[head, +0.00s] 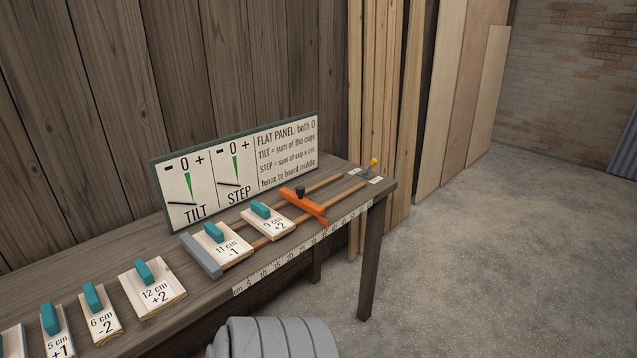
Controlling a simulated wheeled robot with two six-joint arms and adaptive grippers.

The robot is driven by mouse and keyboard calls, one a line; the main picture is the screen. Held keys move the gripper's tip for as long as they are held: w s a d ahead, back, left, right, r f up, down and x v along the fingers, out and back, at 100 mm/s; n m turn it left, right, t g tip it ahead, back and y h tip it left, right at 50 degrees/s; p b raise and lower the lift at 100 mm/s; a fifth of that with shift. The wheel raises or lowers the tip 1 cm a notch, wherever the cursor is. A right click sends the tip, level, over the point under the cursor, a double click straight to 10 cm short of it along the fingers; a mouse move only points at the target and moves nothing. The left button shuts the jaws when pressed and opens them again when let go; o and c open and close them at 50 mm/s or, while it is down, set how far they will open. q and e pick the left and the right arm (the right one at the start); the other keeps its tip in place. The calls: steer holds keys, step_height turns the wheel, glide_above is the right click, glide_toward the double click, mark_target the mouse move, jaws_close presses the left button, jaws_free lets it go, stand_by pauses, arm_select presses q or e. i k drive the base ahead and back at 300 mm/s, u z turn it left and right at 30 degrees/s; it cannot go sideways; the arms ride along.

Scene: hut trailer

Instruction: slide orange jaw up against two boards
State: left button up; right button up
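The orange jaw (303,204) with a black knob sits across two wooden rails on the bench. Two boards with teal handles lie on the rails to its left: the "9 cm +2" board (280,226) and the "11 cm -1" board (233,250). A narrow gap seems to show between the jaw and the 9 cm board. The two boards lie side by side; I cannot tell whether they touch. The 11 cm board appears to lie against the grey fence (201,257) at the left end. Neither gripper is in view.
More handled boards, including "12 cm +2" (159,298) and "6 cm -2" (103,327), lie at the bench's left. A TILT/STEP sign (238,168) stands behind the rails. A centimetre scale (303,248) runs along the front edge. The rails right of the jaw are clear.

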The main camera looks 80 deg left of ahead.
mark_target(297, 198)
steer(key=u, duration=0.55)
steer(key=i, duration=0.85)
steer(key=u, duration=0.9)
